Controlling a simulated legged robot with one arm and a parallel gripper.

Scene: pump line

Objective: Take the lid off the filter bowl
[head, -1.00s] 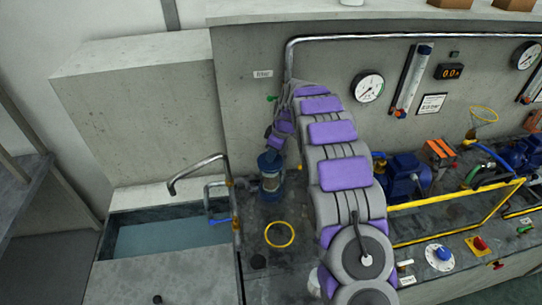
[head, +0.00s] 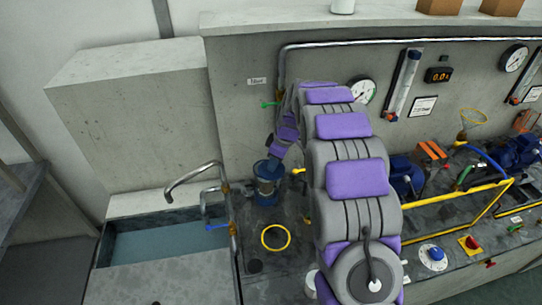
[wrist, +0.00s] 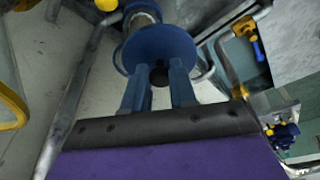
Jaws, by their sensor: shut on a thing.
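The filter bowl (head: 267,190) is a blue-topped cylinder standing upright on the bench, left of my arm in the head view. Its lid (wrist: 127,58) is a blue disc with a dark round knob (wrist: 159,76) in the wrist view. My gripper (wrist: 158,72) has its two blue fingers on either side of the knob, shut on it. My gripper also shows in the head view (head: 276,152), just above the bowl. The bowl's body shows beyond the disc in the wrist view. I cannot tell whether the lid is seated or slightly raised.
A yellow ring (head: 275,237) lies on the bench in front of the bowl. A sink (head: 165,240) with a curved metal spout (head: 195,173) and pipes is close on the left. The grey back panel (head: 240,125) stands behind. Yellow rails (head: 455,210) and blue pumps are to the right.

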